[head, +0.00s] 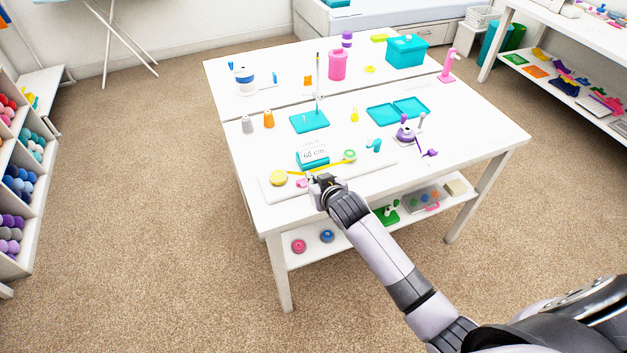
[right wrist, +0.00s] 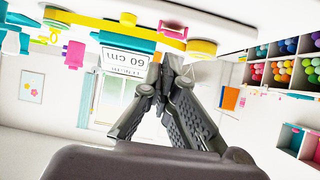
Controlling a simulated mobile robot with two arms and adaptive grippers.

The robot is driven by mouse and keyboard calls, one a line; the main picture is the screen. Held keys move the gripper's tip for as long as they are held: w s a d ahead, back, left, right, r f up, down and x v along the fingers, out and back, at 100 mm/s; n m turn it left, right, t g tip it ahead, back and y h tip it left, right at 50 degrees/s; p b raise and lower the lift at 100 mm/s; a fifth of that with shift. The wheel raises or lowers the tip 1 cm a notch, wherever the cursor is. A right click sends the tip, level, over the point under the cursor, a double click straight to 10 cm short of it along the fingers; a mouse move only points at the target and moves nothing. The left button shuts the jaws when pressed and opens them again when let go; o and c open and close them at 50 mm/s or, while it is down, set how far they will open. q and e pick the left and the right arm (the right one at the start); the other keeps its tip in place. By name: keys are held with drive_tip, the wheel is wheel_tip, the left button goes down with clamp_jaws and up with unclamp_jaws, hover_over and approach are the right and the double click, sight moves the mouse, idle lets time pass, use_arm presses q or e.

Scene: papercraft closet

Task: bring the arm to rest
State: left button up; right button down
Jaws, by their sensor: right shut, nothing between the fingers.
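My right arm reaches from the lower right to the front edge of the white table (head: 460,129) in the head view. Its gripper (head: 318,181) is shut and empty, over the front of a white board (head: 376,171). Just behind it stands a teal holder with a "60 cm" card (head: 313,155). A yellow tape strip (head: 328,165) runs between a yellow disc (head: 279,178) and a green-centred round piece (head: 349,156). In the right wrist view the picture is upside down, and the closed fingers (right wrist: 160,75) are beside the card (right wrist: 124,68). My left gripper is not in view.
Teal trays (head: 383,115), a teal stand with a rod (head: 310,122), a purple-and-white device (head: 406,132) and a pink canister (head: 338,65) stand on the table. A lower shelf (head: 345,234) holds several small items. A yarn rack (head: 20,190) is at left. Carpet left of the table is clear.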

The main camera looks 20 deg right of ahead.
drive_tip(key=shift+s, duration=0.1)
idle(0.3)
drive_tip(key=s+n+g, duration=0.2)
drive_tip(key=s+g, duration=0.7)
drive_tip(key=s, duration=2.7)
wheel_tip(320, 180, down, 27)
drive_tip(key=s+d+f+g+b, duration=0.1)
drive_tip(key=s+d+f+g, duration=0.1)
drive_tip(key=s+f, duration=1.5)
drive_tip(key=shift+s, duration=0.15)
drive_tip(key=shift+d, duration=0.1)
